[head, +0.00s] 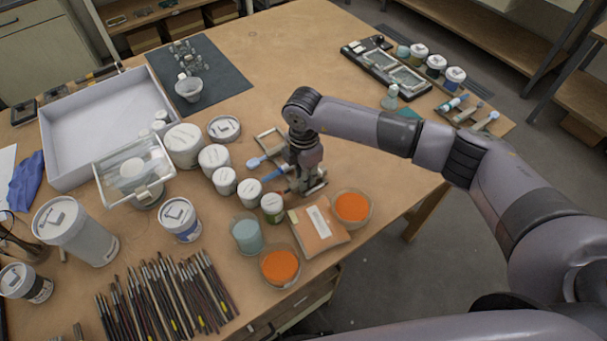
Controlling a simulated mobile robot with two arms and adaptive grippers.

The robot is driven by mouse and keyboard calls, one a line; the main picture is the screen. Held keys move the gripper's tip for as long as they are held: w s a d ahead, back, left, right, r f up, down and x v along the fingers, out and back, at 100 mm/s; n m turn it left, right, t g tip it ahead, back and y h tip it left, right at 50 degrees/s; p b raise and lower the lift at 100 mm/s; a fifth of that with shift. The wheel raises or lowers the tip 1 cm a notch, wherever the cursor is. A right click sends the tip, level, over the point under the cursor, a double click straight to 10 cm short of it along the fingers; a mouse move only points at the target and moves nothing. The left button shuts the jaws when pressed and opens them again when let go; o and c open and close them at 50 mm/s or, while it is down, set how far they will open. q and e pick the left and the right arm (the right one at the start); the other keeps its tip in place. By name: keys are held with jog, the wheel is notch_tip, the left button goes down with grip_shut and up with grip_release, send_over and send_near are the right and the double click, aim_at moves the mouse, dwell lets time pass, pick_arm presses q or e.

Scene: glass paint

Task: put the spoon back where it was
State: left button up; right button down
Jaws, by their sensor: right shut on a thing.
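My right gripper (306,185) points down at the table, in the middle of the head view, just right of the small lidded jars. It is shut on a thin thing, which I take to be the spoon; the fingers hide most of it. A small wooden rack (270,137) stands directly behind and left of the gripper. A blue-tipped spoon (255,162) lies at the rack, and a second blue tip (270,175) shows closer to the gripper. I cannot tell whether the held thing touches the rack or table. My left gripper is out of view.
Near the gripper are a bowl of orange powder (352,207), a second orange bowl (280,267), a brown packet (319,230) and a cup of pale blue (246,233). White-lidded jars (214,158) crowd the left.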

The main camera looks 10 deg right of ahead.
jog(key=c, duration=1.4)
grip_release()
notch_tip(320, 180, up, 12)
